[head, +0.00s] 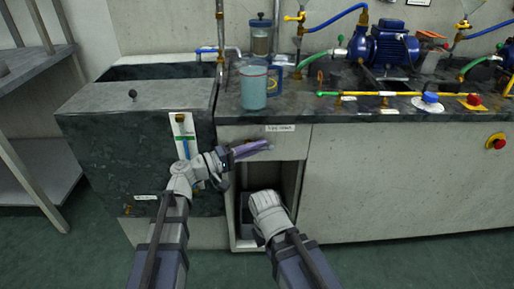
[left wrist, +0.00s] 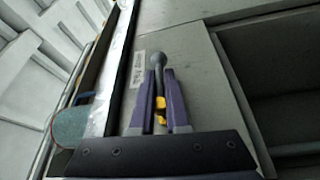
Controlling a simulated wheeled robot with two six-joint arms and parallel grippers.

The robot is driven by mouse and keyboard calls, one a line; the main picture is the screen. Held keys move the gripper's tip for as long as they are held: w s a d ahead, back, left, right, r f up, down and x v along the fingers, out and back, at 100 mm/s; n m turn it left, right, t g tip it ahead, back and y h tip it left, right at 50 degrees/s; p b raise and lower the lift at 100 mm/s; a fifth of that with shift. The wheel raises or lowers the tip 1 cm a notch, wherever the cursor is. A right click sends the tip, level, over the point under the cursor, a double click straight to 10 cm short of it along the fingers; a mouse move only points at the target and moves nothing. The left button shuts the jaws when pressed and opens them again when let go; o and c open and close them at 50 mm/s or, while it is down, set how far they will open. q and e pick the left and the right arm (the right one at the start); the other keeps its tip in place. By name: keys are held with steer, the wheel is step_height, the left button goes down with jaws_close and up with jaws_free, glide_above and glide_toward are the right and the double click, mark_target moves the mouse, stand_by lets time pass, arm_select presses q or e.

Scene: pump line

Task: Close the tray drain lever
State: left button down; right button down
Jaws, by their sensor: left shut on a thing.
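The tray drain lever shows in the left wrist view as a grey rod with a round knob (left wrist: 158,60), with yellow parts below it between my fingers. My left gripper (left wrist: 160,75) has its two purple fingers closed on either side of the lever, and the knob sticks out past the fingertips. In the head view the left gripper (head: 267,146) is at the cabinet front, just below a small white label (head: 280,127), and the lever is mostly hidden by the fingers. My right arm reaches low toward the open cabinet bay, and its fingers are not visible.
A teal cup (head: 253,88) stands near the counter edge above the left gripper. A yellow pipe (head: 385,94) runs along the counter front, with a blue pump (head: 385,45) behind. A dark stone-sided tank (head: 130,150) stands left. The open bay (head: 287,182) lies below the left gripper.

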arm_select(q)
steer(key=c, duration=1.1)
jaws_free()
steer(key=shift+s+d+f, duration=0.1)
steer(key=shift+s+d, duration=0.1)
steer(key=shift+s, duration=0.2)
steer(key=shift+o, duration=0.9)
steer(key=shift+w, duration=0.15)
steer(key=shift+a, duration=0.1)
steer(key=v, duration=0.7)
steer(key=shift+a+b, duration=0.3)
steer(key=shift+a, duration=0.05)
